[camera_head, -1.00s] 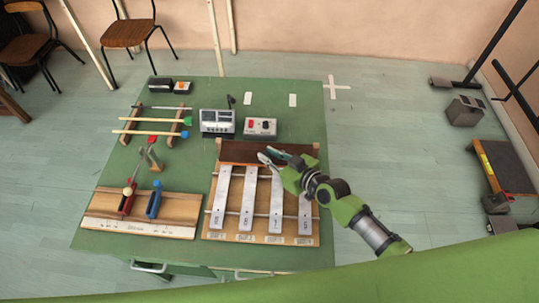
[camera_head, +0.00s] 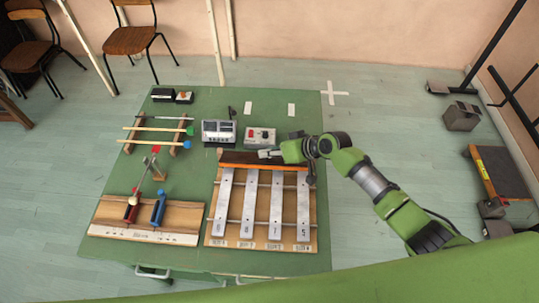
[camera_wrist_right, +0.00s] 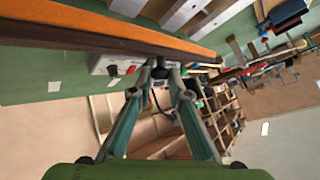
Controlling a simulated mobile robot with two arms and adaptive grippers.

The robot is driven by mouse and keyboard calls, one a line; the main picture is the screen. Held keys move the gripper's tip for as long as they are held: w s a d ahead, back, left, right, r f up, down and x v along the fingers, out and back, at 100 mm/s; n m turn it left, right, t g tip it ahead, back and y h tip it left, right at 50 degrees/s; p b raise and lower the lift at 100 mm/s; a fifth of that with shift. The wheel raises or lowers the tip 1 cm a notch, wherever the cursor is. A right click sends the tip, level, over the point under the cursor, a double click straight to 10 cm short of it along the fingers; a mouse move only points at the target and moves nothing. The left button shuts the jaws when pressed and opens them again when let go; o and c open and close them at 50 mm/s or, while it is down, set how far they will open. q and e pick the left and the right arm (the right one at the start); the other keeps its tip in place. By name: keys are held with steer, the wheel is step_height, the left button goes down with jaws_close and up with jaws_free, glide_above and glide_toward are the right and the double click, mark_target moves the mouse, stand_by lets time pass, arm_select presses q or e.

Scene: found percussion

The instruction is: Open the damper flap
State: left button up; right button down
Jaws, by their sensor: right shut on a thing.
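The damper flap (camera_head: 236,157) is a long dark brown board at the back of the wooden frame with metal bars (camera_head: 249,205). An orange strip (camera_head: 262,167) runs along its near side. In the right wrist view the flap's orange face (camera_wrist_right: 110,28) crosses the upper left, close to my fingertips. My right gripper (camera_head: 268,153) reaches in from the right over the flap, its fingers pointing left. In the wrist view the fingers of my right gripper (camera_wrist_right: 160,72) converge at the flap's edge and are shut on it; the exact contact is partly hidden. My left gripper is not in view.
A grey meter box (camera_head: 218,131) and a pale box with a red button (camera_head: 260,137) stand just behind the flap. Mallets (camera_head: 155,129) lie on a rack at left. A wooden tray (camera_head: 105,215) with red and blue handles stands front left. The table's right edge is close.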

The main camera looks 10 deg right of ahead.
steer(key=shift+w+g, duration=0.2)
steer(key=shift+g, duration=0.2)
steer(key=c, duration=2)
jaws_free()
steer(key=shift+o, duration=0.2)
steer(key=shift+d+r, duration=0.1)
steer(key=v, duration=1.2)
